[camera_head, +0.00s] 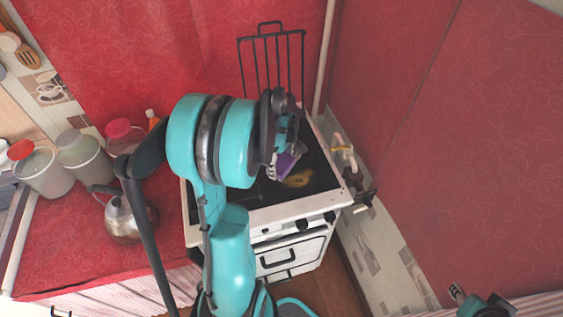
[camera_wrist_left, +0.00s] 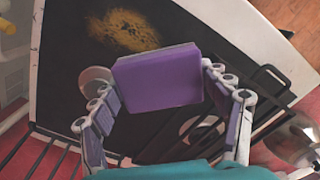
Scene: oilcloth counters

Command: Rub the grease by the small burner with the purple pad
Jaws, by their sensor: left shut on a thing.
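The purple pad (camera_head: 287,161) is held between the fingers of my left gripper (camera_head: 279,150), above the black stove top. In the left wrist view the pad (camera_wrist_left: 158,78) sits across the two fingers of the gripper (camera_wrist_left: 163,90). The yellow-brown grease (camera_head: 298,179) is a patch on the stove top near its front right; it also shows in the left wrist view (camera_wrist_left: 125,32), apart from the pad in the picture. A grey round burner (camera_wrist_left: 96,77) shows beside the left finger, partly hidden. My right gripper (camera_head: 457,293) is at the bottom right edge, its jaws unclear.
A kettle (camera_head: 125,216) and several lidded jars (camera_head: 85,158) stand on the left counter. A yellow-handled thing (camera_head: 342,149) lies right of the stove top, near the wall.

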